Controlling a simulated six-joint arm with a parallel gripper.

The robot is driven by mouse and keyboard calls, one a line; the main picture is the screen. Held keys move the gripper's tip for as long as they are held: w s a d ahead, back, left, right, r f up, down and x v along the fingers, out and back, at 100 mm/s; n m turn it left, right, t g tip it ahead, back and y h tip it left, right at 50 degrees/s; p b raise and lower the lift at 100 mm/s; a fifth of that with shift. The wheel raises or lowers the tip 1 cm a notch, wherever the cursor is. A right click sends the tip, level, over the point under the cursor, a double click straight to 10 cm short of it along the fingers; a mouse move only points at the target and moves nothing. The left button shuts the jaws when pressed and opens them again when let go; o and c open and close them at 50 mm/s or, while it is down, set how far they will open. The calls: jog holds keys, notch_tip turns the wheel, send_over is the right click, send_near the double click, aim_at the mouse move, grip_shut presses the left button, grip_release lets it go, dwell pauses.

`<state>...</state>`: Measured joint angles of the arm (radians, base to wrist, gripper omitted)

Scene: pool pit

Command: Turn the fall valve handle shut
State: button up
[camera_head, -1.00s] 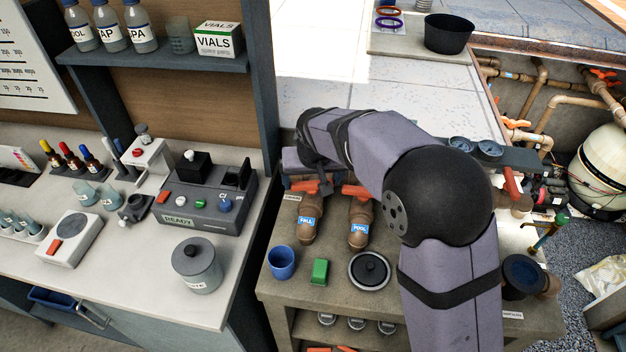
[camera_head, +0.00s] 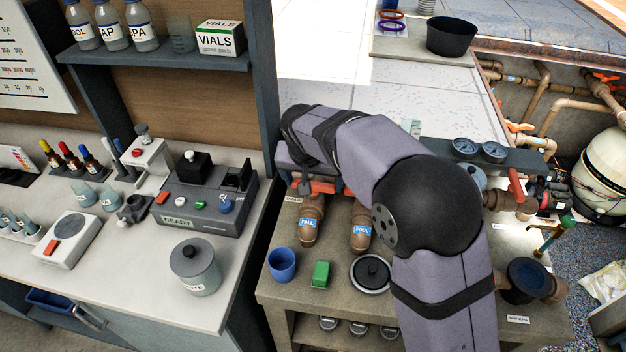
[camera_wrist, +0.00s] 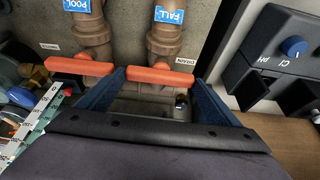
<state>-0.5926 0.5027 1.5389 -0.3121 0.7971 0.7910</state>
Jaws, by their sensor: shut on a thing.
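The fall valve handle (camera_wrist: 162,76) is an orange bar above a brown pipe with a blue FALL label (camera_wrist: 170,15). In the wrist view it lies crosswise, with one end at each fingertip. My gripper (camera_wrist: 160,80) is shut on it, a blue finger at each side. In the head view the FALL pipe (camera_head: 310,228) stands on the grey bench, and my wrist is over the handle, partly hiding it. The orange pool handle (camera_wrist: 80,66) is just left of my left finger in the wrist view; its right end is close to that finger.
The POOL pipe (camera_head: 361,230) stands right of the FALL pipe. A blue cup (camera_head: 283,265), a green block (camera_head: 321,274) and a round dark-lidded item (camera_head: 371,273) sit in front. The grey tester box (camera_head: 205,200) is on the counter at left.

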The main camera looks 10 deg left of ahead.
jog(key=o, duration=0.9)
